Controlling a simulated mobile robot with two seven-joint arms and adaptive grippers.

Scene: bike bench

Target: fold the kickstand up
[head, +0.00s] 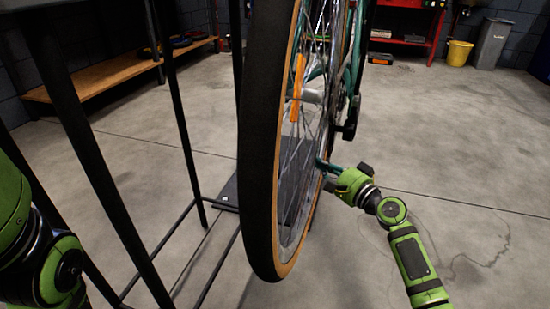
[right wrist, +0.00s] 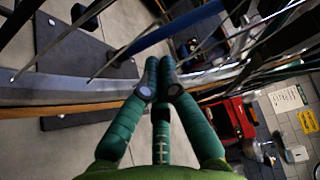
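The bike's rear part stands in front of me, its wheel (head: 258,150) large and close in the head view. I cannot make out the kickstand for certain; the wheel and spokes cover much of that area. My right gripper (head: 322,163) is low at the right side of the wheel, its fingers at the rim and spokes. In the right wrist view its teal fingers (right wrist: 160,68) come together at the tips, with nothing clearly held between them. Rim and spokes cross close around them. My left arm shows at the left edge; its gripper is out of view.
Dark stand posts (head: 85,140) rise left of the wheel. A dark plate (head: 228,192) lies on the floor behind it. A wooden bench (head: 100,78), a red rack (head: 408,42) and a yellow bucket (head: 459,53) stand farther back. The floor at right is clear.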

